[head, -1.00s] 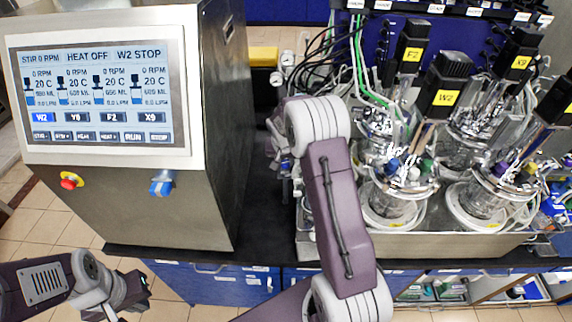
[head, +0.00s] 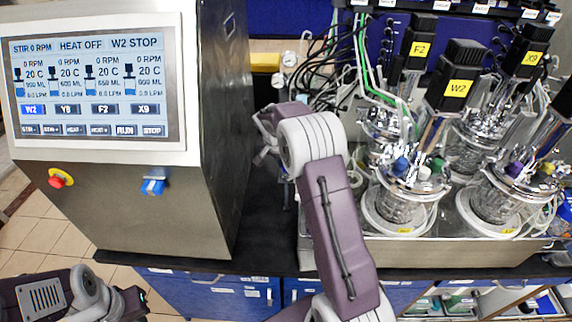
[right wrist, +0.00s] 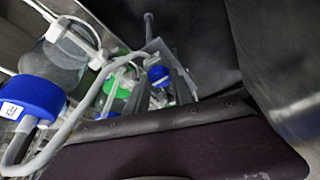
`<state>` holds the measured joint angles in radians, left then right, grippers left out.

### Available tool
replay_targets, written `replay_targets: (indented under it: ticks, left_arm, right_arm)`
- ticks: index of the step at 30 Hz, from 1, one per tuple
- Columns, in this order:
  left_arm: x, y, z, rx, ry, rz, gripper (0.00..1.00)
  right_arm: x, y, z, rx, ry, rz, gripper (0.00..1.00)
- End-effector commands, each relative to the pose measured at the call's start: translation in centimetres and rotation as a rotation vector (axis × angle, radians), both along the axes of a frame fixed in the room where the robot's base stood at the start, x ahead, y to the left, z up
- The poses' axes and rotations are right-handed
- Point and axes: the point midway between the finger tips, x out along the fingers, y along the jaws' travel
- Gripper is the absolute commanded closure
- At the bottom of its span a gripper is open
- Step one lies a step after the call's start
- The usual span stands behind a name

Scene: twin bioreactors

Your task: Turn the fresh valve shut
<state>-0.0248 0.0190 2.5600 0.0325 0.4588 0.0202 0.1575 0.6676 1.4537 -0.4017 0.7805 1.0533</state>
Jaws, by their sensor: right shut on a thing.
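My right gripper (head: 262,138) is at the back of the bench, between the console and the vessels, mostly hidden behind my right wrist in the head view. In the right wrist view its grey fingers (right wrist: 168,72) are closed around a small part that looks like the fresh valve's handle. The valve body is hidden by the fingers, and I can read no label on it. A thin grey rod (right wrist: 148,26) stands up just beyond the fingers. My left gripper (head: 132,302) is low at the left, in front of the bench, with its fingers too dark to make out.
Glass vessels (head: 400,205) stand in a metal tray at the right. Blue-capped (right wrist: 30,95) and green-capped (right wrist: 117,86) bottles with tubing crowd the right gripper.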

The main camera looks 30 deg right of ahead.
Motion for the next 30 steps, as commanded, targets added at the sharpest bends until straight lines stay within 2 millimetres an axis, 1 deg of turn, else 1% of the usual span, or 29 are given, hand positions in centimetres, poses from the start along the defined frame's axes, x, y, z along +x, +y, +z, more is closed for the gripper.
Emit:
replay_targets:
  ticks: [5,6,8,9,17,19,22,27,30]
  left_arm:
    - [0.0,0.0,0.0,0.0,0.0,0.0,1.0]
    - [0.0,0.0,0.0,0.0,0.0,0.0,1.0]
    - [0.0,0.0,0.0,0.0,0.0,0.0,1.0]
    - [0.0,0.0,0.0,0.0,0.0,0.0,1.0]
    - [0.0,0.0,0.0,0.0,0.0,0.0,1.0]
    - [0.0,0.0,-0.2,0.0,0.0,0.0,1.0]
    - [0.0,0.0,-0.7,0.0,0.0,0.0,1.0]
    - [0.0,0.0,-1.3,0.0,0.0,0.0,1.0]
    - [0.0,0.0,-1.4,0.0,0.0,0.0,1.0]
  right_arm:
    - [0.0,0.0,0.1,0.001,-0.002,-0.002,1.0]
    - [0.0,0.0,0.0,0.001,-0.002,-0.002,0.69]
    - [0.0,0.0,0.0,0.001,-0.001,-0.001,0.52]
    - [0.0,0.0,0.0,0.001,-0.001,-0.001,0.5]
    - [0.0,0.0,0.0,0.001,-0.001,-0.001,0.5]
    - [-0.1,0.2,0.4,0.0,-0.002,0.0,0.5]
    - [-0.4,0.8,2.0,0.0,-0.005,0.0,0.5]
    - [-1.2,2.0,5.6,0.001,-0.006,0.0,0.5]
    - [-1.6,2.5,7.2,0.0,-0.004,0.0,0.5]
